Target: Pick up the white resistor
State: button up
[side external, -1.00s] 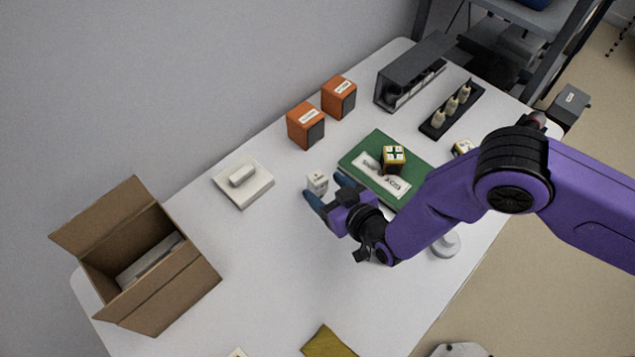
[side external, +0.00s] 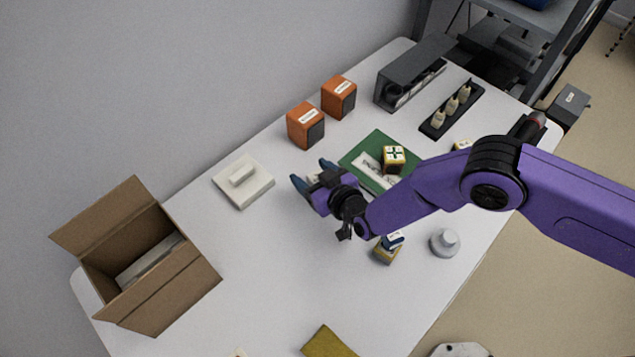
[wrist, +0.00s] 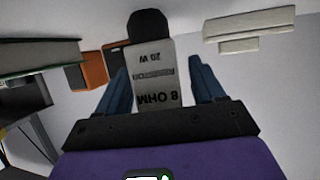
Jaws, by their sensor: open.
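The white resistor shows in the wrist view (wrist: 154,72) as a pale block with dark print reading "8 OHM" and "RESISTOR". It lies between the two blue fingers of my gripper (wrist: 160,80), with a gap visible on the right; contact on the left is hard to tell. In the side view my gripper (side external: 311,175) is open, low over the table, left of the green board (side external: 362,148). The gripper hides most of the resistor there. A dark rounded shape (wrist: 147,23) shows beyond the resistor's far end.
A white plate with a raised block (side external: 243,190) lies left of my gripper. Two orange boxes (side external: 304,127) stand behind. An open cardboard box (side external: 190,285) is at left. A small cube (side external: 394,158) sits on the board. The table's front middle (side external: 270,280) is mostly clear.

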jog(key=c, duration=1.1)
jog(key=shift+r, duration=0.1)
